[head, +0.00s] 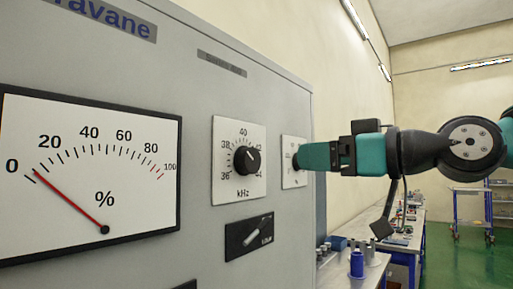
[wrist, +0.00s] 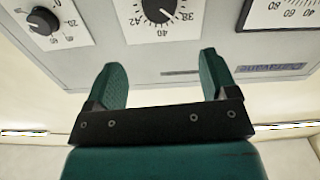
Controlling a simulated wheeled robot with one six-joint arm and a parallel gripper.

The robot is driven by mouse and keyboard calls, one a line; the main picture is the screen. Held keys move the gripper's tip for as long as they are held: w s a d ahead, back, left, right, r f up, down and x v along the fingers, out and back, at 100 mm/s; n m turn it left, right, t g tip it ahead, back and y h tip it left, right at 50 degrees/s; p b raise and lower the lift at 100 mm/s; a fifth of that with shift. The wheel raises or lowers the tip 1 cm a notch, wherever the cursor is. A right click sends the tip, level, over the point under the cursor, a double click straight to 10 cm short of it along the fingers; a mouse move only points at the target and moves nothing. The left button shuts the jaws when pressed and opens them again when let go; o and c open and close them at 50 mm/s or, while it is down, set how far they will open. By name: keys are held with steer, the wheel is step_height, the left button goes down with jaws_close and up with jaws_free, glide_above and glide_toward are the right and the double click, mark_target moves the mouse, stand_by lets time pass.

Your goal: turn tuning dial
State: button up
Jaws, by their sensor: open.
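The tuning dial (head: 246,160) is a round black knob on a white square plate marked in kHz, on the front of the grey cabinet. In the wrist view the same dial (wrist: 159,8) appears upside down at the top edge, partly cut off. My gripper (head: 298,160) is at the cabinet's right part, in front of a smaller white plate right of the tuning dial. In the wrist view my gripper (wrist: 163,75) is open, with nothing between its two green fingers. The fingers appear apart from the tuning dial.
A second black knob (wrist: 43,20) sits on the smaller plate, mostly hidden by my gripper in the head view. A black switch panel (head: 249,237) lies below the tuning dial. A large percent meter (head: 90,170) is at left. A workbench (head: 350,272) with bottles stands at lower right.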

mark_target(254, 157)
steer(key=p+x, duration=0.5)
steer(key=x, duration=0.7)
steer(key=shift+w+r+p, duration=0.1)
steer(key=shift+p, duration=0.2)
steer(key=shift+w+a, duration=0.35)
steer(key=shift+a, duration=0.15)
steer(key=c, duration=0.9)
